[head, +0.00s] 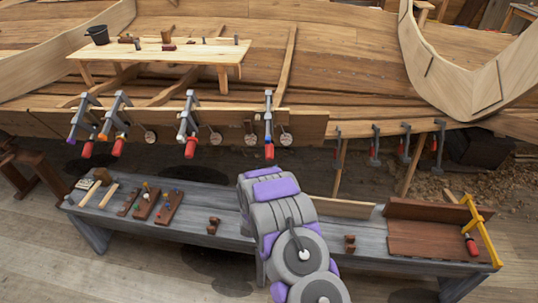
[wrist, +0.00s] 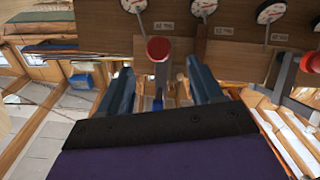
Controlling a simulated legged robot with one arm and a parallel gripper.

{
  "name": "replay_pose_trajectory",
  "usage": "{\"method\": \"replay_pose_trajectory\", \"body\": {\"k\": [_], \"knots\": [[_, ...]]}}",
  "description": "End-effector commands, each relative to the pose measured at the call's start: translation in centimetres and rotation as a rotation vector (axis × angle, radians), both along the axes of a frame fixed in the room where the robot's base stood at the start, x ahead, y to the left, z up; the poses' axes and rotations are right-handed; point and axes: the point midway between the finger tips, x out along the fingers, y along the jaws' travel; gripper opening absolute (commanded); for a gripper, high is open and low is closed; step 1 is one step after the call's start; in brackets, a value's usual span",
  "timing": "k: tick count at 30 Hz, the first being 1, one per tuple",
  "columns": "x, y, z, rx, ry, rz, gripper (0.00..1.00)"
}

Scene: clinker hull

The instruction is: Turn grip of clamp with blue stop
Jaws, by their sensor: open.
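The clamp with the blue stop (head: 268,118) hangs upright on the plank edge, rightmost of the near row in the head view. Its red grip (head: 269,152) points down, just above my arm. In the wrist view a red grip (wrist: 158,48) shows end-on, with a grey bar behind it and a small blue part (wrist: 158,103) below. My gripper (wrist: 160,68) is open, its two fingers to either side of that line. The red grip appears just beyond the fingertips, not held. In the head view my arm hides the gripper.
Other clamps with red grips hang to the left, with a purple stop (head: 72,135), an orange stop (head: 103,136) and a pale stop (head: 182,135). Round dials (wrist: 271,11) line the plank. A grey bench (head: 185,225) with tools stands below. Another red grip (wrist: 311,62) is at right.

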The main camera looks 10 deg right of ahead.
Motion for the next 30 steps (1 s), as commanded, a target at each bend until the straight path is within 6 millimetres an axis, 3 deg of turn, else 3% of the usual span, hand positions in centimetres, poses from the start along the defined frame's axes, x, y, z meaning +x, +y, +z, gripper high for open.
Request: {"method": "replay_pose_trajectory", "body": {"k": [16, 24, 30], "knots": [[8.2, -2.3, -0.2, 0.001, 0.0, -0.001, 0.65], [10.4, -2.8, -0.1, 0.0, 0.001, 0.0, 0.65], [10.8, -2.9, -0.1, 0.001, 0.003, 0.0, 0.65]]}}
